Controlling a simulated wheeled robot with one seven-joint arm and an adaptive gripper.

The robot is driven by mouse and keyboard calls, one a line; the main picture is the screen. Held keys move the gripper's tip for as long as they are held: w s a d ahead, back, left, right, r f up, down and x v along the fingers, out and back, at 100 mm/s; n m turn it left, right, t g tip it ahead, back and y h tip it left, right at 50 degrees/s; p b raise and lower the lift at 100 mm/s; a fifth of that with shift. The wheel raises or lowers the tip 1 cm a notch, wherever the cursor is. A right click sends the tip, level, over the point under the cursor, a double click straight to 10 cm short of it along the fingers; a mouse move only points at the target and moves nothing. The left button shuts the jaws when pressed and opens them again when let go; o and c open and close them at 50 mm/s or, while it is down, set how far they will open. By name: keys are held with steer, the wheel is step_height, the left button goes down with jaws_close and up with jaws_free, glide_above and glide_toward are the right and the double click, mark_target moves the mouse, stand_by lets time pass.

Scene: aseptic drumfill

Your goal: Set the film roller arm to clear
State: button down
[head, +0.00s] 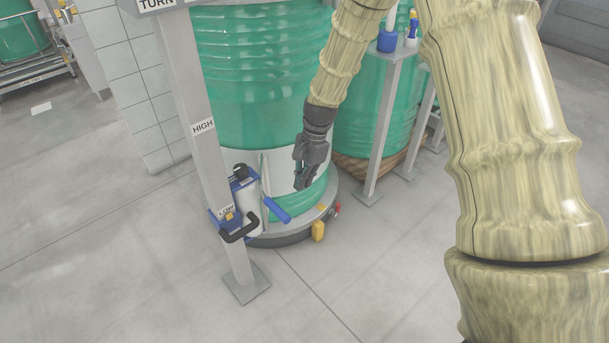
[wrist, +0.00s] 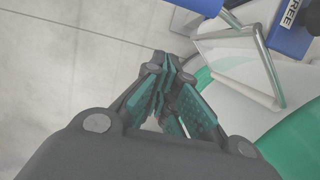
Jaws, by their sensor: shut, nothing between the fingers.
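The stretch-film carriage (head: 238,205) is a blue unit on a grey post beside the green drum (head: 250,70), level with the LOW label. It carries a whitish film roll, a blue lever (head: 277,210) and a black handle (head: 240,231). A thin metal roller arm (wrist: 262,62) shows in the wrist view, near a blue part (wrist: 290,30) lettered FREE; in the head view it is hard to make out against the film. My gripper (head: 301,184) is shut and empty, pointing down in front of the drum, right of the carriage. In the wrist view its fingertips (wrist: 172,66) are left of the roller arm, apparently apart from it.
The drum stands on a round turntable (head: 290,232) with a yellow block (head: 318,231) at its edge. A second grey post (head: 385,130) and another green drum (head: 370,110) stand to the right. The floor in front is clear.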

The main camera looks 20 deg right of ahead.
mark_target(276, 207)
steer(key=s+a+f+b, duration=0.1)
steer(key=a+f+b, duration=0.1)
steer(key=a+f, duration=0.2)
steer(key=shift+s+a, duration=0.4)
steer(key=shift+a, duration=0.05)
steer(key=shift+f, duration=0.1)
steer(key=shift+s+a+m+p, duration=0.2)
steer(key=shift+m+p, duration=0.1)
steer(key=shift+p, duration=0.25)
